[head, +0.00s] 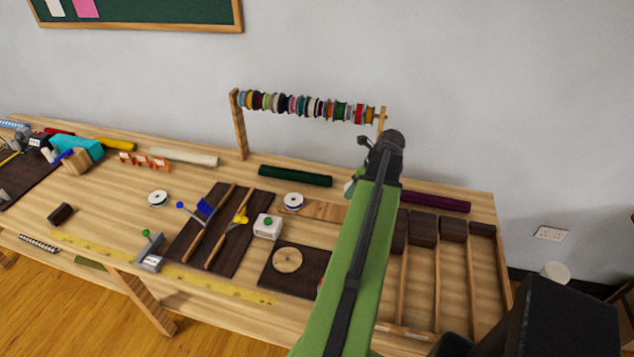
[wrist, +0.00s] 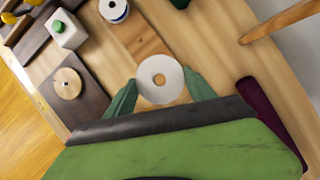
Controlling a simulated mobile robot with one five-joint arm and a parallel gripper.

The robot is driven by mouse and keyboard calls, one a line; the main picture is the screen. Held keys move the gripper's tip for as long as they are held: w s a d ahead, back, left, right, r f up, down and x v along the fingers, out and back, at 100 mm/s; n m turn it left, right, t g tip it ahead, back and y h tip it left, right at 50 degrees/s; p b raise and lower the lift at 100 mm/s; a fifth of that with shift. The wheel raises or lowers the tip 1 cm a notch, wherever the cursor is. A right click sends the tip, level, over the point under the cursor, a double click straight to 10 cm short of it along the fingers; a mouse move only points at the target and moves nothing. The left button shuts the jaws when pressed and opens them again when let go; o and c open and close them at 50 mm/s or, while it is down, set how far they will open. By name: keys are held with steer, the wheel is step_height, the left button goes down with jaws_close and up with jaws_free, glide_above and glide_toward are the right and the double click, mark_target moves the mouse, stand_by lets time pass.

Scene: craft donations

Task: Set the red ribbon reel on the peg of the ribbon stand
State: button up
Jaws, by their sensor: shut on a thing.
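My gripper (wrist: 160,90) is shut on a reel (wrist: 160,79), with one green jaw on each side. The reel shows a white round face with a hole in the middle; its ribbon colour is hidden. In the head view my green arm hides most of the gripper and reel. A round wooden disc with a small centre mark (head: 287,260) sits on a dark square board (head: 265,281), and looks like the ribbon stand. The disc also shows in the wrist view (wrist: 68,83), left of the held reel and apart from it.
A white-faced reel (head: 293,201) lies behind a white box with a green button (head: 268,226). Another reel (head: 158,198) lies farther left. A rack of coloured spools (head: 310,107) stands at the back. A divided tray (head: 437,290) is on the right.

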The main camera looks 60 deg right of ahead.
steer(key=w+a+f+b, duration=0.2)
steer(key=w+f+b, duration=0.1)
steer(key=w, duration=0.9)
steer(key=shift+n, duration=0.3)
step_height(320, 180, down, 9)
steer(key=b, duration=0.8)
steer(key=shift+a+r, duration=0.15)
steer(key=shift+r, duration=0.05)
steer(key=shift+r, duration=0.1)
steer(key=o, duration=1.5)
steer(key=shift+o, duration=0.2)
steer(key=shift+r, duration=0.1)
